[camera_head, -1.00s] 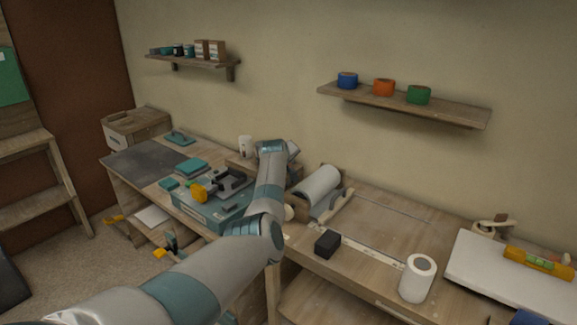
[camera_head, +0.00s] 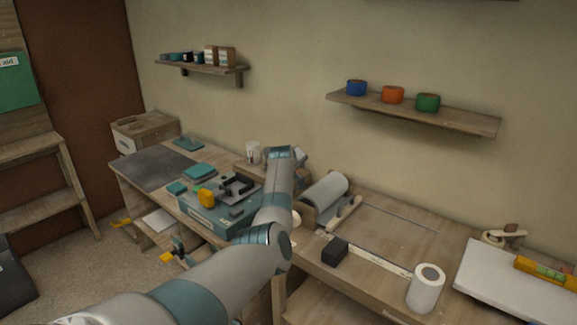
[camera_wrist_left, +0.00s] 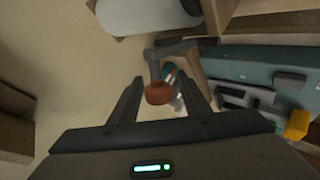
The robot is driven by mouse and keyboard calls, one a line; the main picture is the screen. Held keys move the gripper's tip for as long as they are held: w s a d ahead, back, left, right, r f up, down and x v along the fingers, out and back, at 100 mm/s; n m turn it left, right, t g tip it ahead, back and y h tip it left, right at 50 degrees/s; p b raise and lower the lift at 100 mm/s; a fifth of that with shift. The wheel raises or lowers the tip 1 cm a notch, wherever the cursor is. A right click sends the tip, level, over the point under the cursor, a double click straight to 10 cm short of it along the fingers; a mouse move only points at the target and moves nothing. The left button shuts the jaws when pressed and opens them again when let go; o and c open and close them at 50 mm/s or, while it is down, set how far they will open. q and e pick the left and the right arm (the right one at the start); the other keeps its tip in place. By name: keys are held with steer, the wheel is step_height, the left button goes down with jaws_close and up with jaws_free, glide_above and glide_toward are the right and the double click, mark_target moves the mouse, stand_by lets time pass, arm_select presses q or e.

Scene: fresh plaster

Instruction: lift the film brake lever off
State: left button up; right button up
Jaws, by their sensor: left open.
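The film brake lever shows in the left wrist view as a grey bent arm with a round red-brown knob (camera_wrist_left: 158,93). My left gripper (camera_wrist_left: 161,92) is open, and in this picture the knob lies between its two dark fingers. I see no finger clearly touching it. The film roll (camera_wrist_left: 145,15) is at the top of that view; in the head view a pale roll (camera_head: 326,190) lies on the bench right of my wrist. In the head view my left arm hides its own gripper and the lever. My right gripper is in neither view.
A teal case (camera_head: 205,218) with black parts and a yellow piece (camera_head: 206,198) sits left of my arm. A black block (camera_head: 335,251) and a white roll (camera_head: 426,288) stand right of it. Shelves hang on the wall. The bench right of the film roll is mostly clear.

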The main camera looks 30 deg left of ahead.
arm_select(q)
steer(key=shift+v, duration=1.2)
steer(key=b+v, duration=0.3)
steer(key=v, duration=1.1)
steer(key=shift+s, duration=0.15)
